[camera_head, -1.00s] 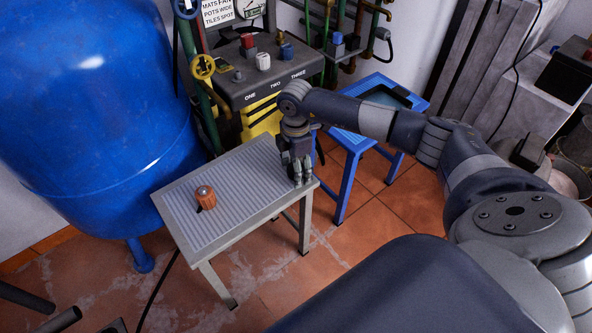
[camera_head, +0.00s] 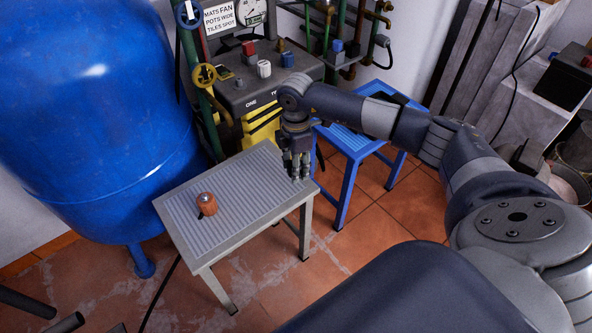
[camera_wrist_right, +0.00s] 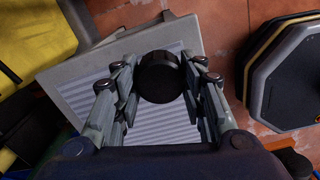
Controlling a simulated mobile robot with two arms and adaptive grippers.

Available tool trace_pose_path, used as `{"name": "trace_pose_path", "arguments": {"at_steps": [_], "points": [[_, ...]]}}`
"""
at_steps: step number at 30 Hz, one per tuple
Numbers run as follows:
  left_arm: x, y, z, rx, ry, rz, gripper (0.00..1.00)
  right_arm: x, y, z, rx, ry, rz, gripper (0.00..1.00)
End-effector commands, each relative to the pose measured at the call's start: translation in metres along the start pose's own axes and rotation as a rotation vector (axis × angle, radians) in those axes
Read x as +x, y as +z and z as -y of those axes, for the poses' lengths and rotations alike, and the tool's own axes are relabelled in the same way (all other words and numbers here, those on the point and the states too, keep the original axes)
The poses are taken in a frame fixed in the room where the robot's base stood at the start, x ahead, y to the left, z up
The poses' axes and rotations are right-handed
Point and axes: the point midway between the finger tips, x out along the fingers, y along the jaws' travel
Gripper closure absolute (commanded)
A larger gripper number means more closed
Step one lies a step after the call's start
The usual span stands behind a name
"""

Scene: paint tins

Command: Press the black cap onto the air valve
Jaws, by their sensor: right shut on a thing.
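The black cap (camera_wrist_right: 160,77) is round and sits between the fingers of my right gripper (camera_wrist_right: 160,84) in the right wrist view. The gripper is shut on it. In the head view my right gripper (camera_head: 297,172) points down over the right end of the grey ribbed table (camera_head: 240,185); the cap cannot be made out there. An orange-brown round fitting (camera_head: 207,203) with a small pale top stands on the table's left part, apart from the gripper. I cannot tell whether it is the air valve. My left gripper is not in view.
A large blue tank (camera_head: 90,120) stands left of the table. A grey control box (camera_head: 262,90) with knobs is behind it, beside pipes with a yellow handwheel (camera_head: 203,75). A blue stool (camera_head: 352,145) stands right of the gripper. The table's middle is clear.

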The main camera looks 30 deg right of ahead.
Motion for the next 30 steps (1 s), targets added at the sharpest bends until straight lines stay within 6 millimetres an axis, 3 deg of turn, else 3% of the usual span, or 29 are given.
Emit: {"name": "trace_pose_path", "arguments": {"at_steps": [4, 6, 9, 16, 22, 30], "points": [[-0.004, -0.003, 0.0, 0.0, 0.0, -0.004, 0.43, -0.002, -0.016, 0.029, -0.007, -0.005, 0.0, 0.82], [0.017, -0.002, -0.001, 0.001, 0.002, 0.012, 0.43, -0.004, -0.026, 0.046, -0.008, -0.005, -0.001, 0.82], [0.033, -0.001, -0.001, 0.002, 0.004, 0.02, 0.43, -0.007, -0.04, 0.07, -0.008, -0.004, -0.002, 0.82], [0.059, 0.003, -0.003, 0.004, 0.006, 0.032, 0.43, -0.012, -0.068, 0.116, -0.005, -0.003, -0.003, 0.82], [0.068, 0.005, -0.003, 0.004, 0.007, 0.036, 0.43, -0.013, -0.079, 0.134, -0.002, -0.003, -0.001, 0.82], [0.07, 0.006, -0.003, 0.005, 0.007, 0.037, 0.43, -0.013, -0.081, 0.139, 0.0, -0.002, 0.0, 0.82]]}}
